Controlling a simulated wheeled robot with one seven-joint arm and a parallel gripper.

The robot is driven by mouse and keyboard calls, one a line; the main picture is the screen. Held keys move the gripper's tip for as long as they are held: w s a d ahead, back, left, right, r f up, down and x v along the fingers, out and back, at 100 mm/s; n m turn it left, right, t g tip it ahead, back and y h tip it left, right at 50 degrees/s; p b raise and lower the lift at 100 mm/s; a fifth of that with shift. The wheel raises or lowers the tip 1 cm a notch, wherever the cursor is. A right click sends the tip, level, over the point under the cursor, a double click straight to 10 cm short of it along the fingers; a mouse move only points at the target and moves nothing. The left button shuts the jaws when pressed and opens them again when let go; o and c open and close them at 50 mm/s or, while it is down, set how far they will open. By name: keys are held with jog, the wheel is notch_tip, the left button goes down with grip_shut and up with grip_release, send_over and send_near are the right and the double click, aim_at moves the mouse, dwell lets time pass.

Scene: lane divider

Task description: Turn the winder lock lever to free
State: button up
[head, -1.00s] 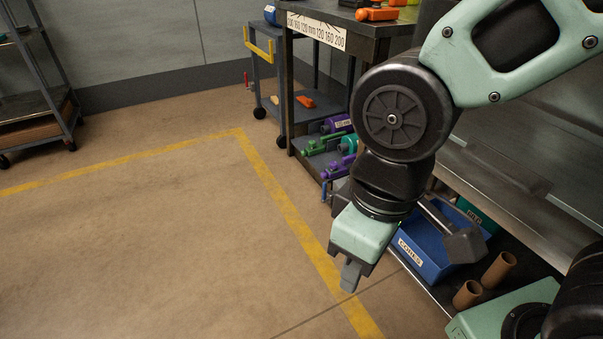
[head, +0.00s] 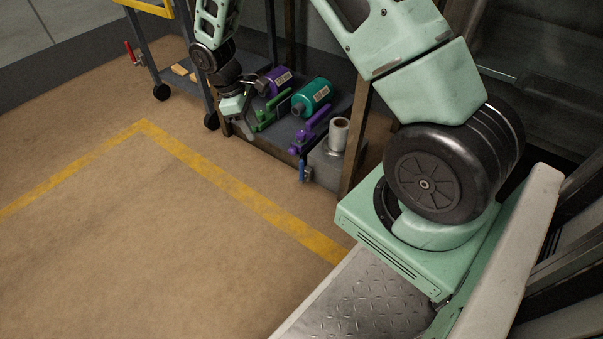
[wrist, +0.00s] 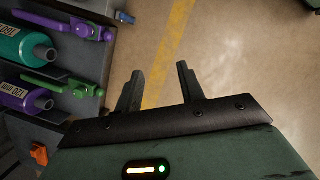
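My gripper (head: 240,125) hangs at the left front of a low shelf unit, just left of a green lever-like part (head: 268,118). In the wrist view my gripper (wrist: 159,78) shows two fingers apart with only floor between them. A purple lever-like part (head: 312,130) lies right of the green one. Teal (head: 311,97) and purple (head: 274,82) labelled cylinders lie behind. A small blue handle (head: 303,172) sticks out at the unit's front, and a red handle (head: 130,52) is on the trolley at left. I cannot tell which is the winder lock lever.
A silver roll (head: 338,136) stands at the shelf's right end. The trolley (head: 205,100) stands left of the unit. An orange part (wrist: 39,154) shows at the wrist view's lower left. The floor (head: 120,230) with its yellow line (head: 235,197) is clear.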

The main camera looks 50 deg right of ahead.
jog(key=g+h+b, duration=0.1)
send_near(302, 167)
jog(key=b+x, duration=0.6)
jog(key=x, duration=0.1)
jog(key=w+b+x, duration=0.1)
jog(key=b+x, duration=0.3)
jog(key=shift+d+f, duration=0.1)
jog(key=shift+d, duration=0.05)
jog(key=shift+c, duration=0.3)
grip_shut()
